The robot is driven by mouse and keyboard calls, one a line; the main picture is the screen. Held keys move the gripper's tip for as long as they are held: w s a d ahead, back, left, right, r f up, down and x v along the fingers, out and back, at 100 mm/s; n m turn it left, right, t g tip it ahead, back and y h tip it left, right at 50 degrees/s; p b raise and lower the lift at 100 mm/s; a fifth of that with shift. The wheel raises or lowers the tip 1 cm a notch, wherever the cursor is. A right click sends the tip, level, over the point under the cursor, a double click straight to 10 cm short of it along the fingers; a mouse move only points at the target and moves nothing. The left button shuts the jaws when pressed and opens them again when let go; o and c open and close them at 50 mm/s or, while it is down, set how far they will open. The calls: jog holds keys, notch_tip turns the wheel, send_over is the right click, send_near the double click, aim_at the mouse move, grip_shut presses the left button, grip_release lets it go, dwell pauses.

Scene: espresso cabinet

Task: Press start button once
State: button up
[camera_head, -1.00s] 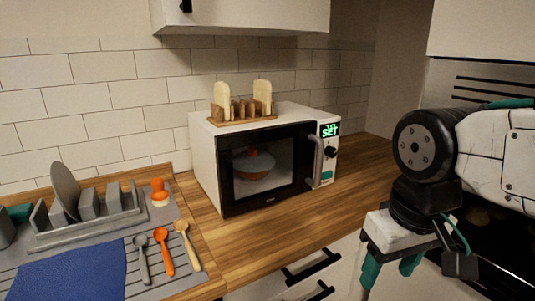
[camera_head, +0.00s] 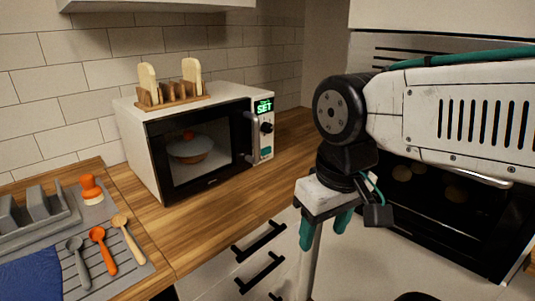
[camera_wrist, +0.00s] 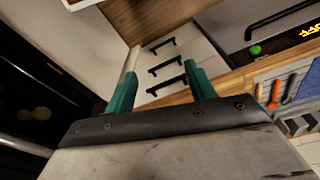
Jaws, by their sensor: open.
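The white microwave (camera_head: 135,130) stands on the wooden counter with its black door shut. Its right-hand panel has a lit green display (camera_head: 264,105) reading "SET", a dark knob (camera_head: 266,127) and a small green button (camera_head: 265,152); any label on the button is too small to read. My gripper (camera_head: 325,228) is open and empty, pointing down in front of the counter, right of and nearer than the microwave. Its teal fingers stand apart in the wrist view (camera_wrist: 161,86). That view also shows a round green button (camera_wrist: 255,50) beside an orange "OFF" display (camera_wrist: 309,31) on a dark appliance front.
A toast rack (camera_head: 172,99) with bread sits on the microwave. Spoons (camera_head: 103,250) and a brush (camera_head: 91,190) lie on the draining area at left. Drawers with black handles (camera_head: 259,237) are below the counter. A dark oven (camera_head: 440,210) is at right. The counter before the microwave is clear.

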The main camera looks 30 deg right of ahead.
grip_shut()
dwell(1.5)
